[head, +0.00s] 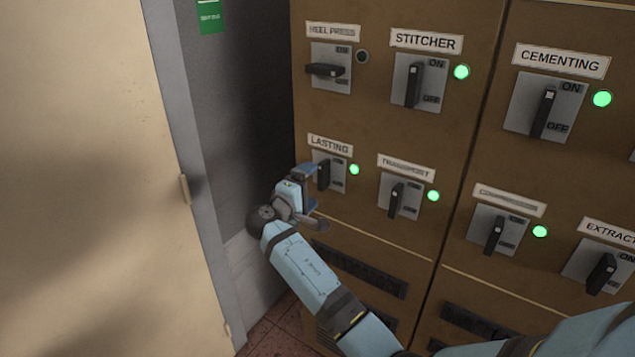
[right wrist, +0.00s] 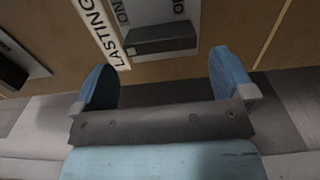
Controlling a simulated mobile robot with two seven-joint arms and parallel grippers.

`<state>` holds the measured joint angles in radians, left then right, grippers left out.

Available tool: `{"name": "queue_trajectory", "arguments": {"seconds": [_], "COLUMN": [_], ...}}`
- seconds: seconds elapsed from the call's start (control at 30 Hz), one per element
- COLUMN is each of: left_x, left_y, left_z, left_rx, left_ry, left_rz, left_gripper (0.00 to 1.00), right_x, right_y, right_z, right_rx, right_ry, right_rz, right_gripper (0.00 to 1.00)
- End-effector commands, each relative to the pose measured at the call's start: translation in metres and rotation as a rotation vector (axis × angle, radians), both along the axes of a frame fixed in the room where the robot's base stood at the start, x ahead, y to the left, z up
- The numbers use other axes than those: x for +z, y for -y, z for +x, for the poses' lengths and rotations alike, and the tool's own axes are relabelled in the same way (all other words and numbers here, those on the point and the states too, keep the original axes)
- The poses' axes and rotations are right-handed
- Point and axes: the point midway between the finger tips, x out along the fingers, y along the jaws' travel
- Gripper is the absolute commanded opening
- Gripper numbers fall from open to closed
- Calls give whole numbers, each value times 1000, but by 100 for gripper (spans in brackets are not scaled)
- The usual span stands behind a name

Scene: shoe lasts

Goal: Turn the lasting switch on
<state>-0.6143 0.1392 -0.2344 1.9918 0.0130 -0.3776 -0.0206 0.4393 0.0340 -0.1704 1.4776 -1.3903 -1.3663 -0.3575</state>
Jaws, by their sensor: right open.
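The lasting switch (head: 324,176) is on the brown cabinet, under its LASTING label (head: 330,145). Its dark handle stands upright on a grey plate with ON and OFF marks, and the light beside it (head: 354,169) glows green. My right gripper (head: 318,198) is open and empty at this switch, its upper finger overlapping the handle's edge in the head view. In the right wrist view, the handle (right wrist: 160,38) lies ahead of the open fingers (right wrist: 165,75), between them sideways. Touch cannot be told. My left gripper is not in view.
Above is the heel press switch (head: 325,70), handle level, light dark. The transport switch (head: 397,200) is close on the right, with stitcher (head: 414,84), cementing (head: 545,108) and others, all green-lit. A beige door (head: 90,180) stands at left.

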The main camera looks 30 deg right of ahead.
Motion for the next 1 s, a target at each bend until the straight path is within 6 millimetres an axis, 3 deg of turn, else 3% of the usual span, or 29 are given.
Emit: {"name": "queue_trajectory", "arguments": {"seconds": [0.2,0.4,1.0], "left_x": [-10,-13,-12], "left_y": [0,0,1], "left_z": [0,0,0], "left_rx": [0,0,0], "left_ry": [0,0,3], "left_rz": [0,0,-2], "left_gripper": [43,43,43], "right_x": [-2,-2,0], "right_y": [-48,-75,-84], "right_z": [-20,-31,-35], "right_rx": [2,1,0], "right_ry": [0,0,-1], "right_rz": [2,1,0], "right_gripper": [100,100,100]}}
